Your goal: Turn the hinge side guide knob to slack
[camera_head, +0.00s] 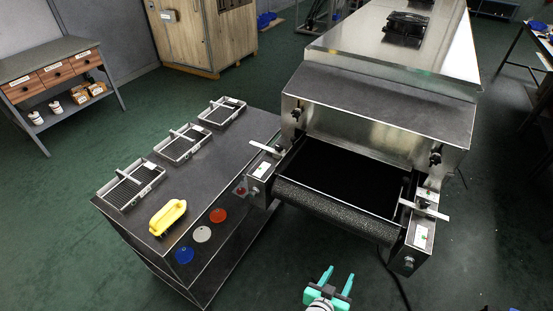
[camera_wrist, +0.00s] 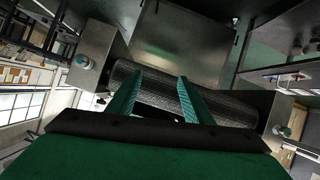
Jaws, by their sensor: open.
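The tunnel dryer's infeed has a side guide on each edge: a left one (camera_head: 265,148) and a right one (camera_head: 424,209), each a pale bar with small dark hardware by it. Black knobs sit on the hood's front, left (camera_head: 296,114) and right (camera_head: 435,157). I cannot tell which is the hinge side guide knob, nor any knob's setting. My gripper (camera_head: 338,282), with teal fingers, is open and empty, in front of and apart from the infeed. In the wrist view my gripper (camera_wrist: 157,88) points at the dark textured roller (camera_wrist: 233,107), with nothing between its fingers.
A cable (camera_head: 395,282) runs down to the floor beneath the infeed's right end. Green floor is free around my gripper.

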